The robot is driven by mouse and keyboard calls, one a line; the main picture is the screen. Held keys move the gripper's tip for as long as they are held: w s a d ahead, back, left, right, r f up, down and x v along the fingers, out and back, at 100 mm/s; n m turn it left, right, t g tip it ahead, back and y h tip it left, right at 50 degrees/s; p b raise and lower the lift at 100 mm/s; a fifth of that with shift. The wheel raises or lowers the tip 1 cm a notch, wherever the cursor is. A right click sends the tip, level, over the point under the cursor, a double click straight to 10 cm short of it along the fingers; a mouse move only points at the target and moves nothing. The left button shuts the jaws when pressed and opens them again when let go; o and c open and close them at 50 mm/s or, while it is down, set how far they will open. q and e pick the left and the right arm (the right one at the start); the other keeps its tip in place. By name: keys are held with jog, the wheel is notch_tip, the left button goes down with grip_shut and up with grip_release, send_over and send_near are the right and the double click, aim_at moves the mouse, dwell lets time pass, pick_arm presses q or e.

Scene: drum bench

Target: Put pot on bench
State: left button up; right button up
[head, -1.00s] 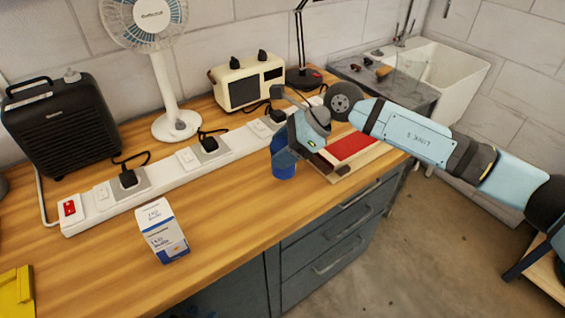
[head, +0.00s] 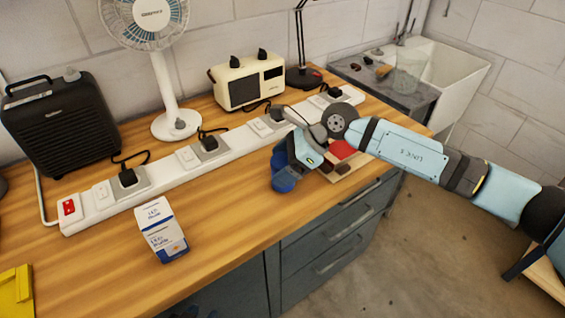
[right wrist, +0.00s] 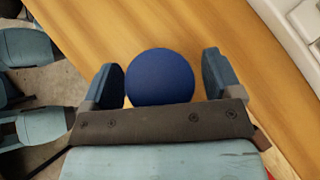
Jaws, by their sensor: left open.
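The pot (head: 285,182) is a small dark blue round vessel at the front edge of the wooden bench (head: 225,215), right of the middle. It also shows in the right wrist view (right wrist: 160,77), between the two fingers. My right gripper (head: 283,160) reaches in from the right and has the pot between its fingers, which lie close along both sides. In the right wrist view the fingers (right wrist: 164,80) show a thin gap at one side. The pot's underside is hidden, so I cannot tell whether it touches the bench. My left gripper is not in view.
A white and blue carton (head: 161,229) stands on the bench, left of the pot. A long white power strip (head: 160,175) runs behind. A red and wooden board (head: 345,150) lies behind my right gripper. A fan (head: 165,75), radio (head: 250,82) and black heater (head: 60,125) stand along the wall.

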jog(key=shift+r, duration=0.3)
jog(key=v, duration=1.1)
jog(key=shift+d+r, duration=0.2)
jog(key=shift+d, duration=0.15)
jog(key=shift+d, duration=0.1)
